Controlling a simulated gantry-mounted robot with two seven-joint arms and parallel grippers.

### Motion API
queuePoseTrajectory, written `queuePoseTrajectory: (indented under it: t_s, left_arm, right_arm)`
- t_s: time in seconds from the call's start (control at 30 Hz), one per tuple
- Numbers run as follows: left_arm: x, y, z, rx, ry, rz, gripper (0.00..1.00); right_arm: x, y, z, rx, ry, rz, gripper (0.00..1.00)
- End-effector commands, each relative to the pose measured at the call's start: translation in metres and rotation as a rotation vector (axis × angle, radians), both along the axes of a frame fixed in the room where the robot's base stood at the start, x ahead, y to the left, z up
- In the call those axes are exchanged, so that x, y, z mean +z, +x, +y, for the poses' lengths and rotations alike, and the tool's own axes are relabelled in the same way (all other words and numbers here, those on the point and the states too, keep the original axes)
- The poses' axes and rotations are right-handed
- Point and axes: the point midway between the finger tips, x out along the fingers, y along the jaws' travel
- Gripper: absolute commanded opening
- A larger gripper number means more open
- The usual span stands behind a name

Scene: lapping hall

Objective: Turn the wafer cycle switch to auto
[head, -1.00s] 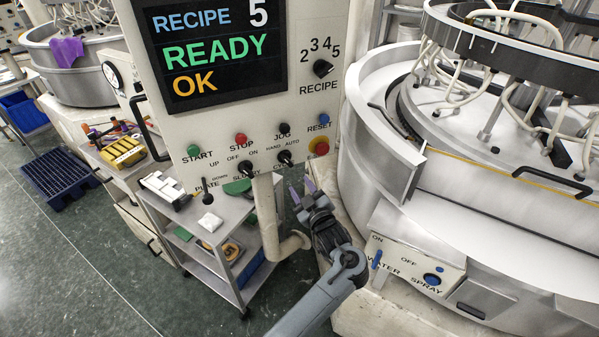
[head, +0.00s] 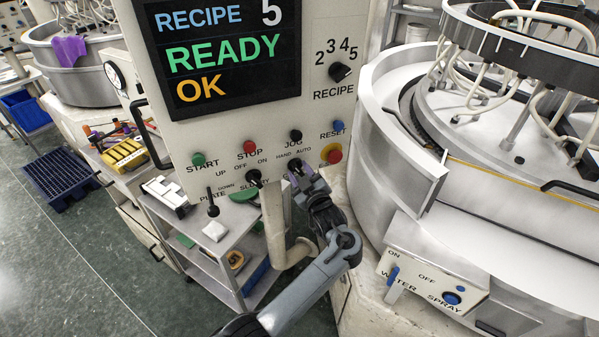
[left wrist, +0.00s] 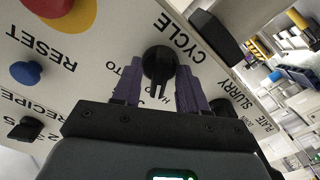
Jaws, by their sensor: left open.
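The cycle switch is a black knob (left wrist: 160,64) on the pale control panel (head: 180,135), below the HAND and AUTO lettering. In the left wrist view, which shows the panel upside down, its pale pointer line runs down towards the partly hidden HAND lettering. My left gripper (head: 300,174) is at the panel in the head view and covers much of the switch. In the left wrist view its purple fingers (left wrist: 159,90) are open, one on each side of the knob. I cannot tell whether they touch it. My right gripper is not in view.
The red emergency button (head: 331,153) and blue reset button (head: 340,125) sit close to the right. The slurry switch (head: 254,178) is close to the left. A pale post (head: 272,220) stands below the panel. The lapping machine (head: 385,150) takes up the right.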

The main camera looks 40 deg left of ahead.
Motion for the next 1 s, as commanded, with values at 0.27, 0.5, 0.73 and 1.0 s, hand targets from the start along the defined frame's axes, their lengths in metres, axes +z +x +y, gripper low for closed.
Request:
queuePoseTrajectory:
  t_s: [0.27,0.5,0.73,1.0]
  left_arm:
    - [0.0000,0.0001,0.0002,0.000,0.000,0.000,0.38]
    - [0.0000,0.0000,0.0002,0.000,0.000,0.000,0.01]
    - [0.0002,0.0000,0.0002,0.000,0.002,0.004,0.00]
    - [0.0016,-0.0005,0.0008,0.002,0.037,0.069,0.00]
  right_arm:
    - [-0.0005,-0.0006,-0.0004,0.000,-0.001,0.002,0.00]
    - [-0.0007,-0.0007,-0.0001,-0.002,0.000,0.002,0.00]
    - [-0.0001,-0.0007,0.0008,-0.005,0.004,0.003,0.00]
    - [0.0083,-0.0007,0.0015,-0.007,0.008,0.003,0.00]
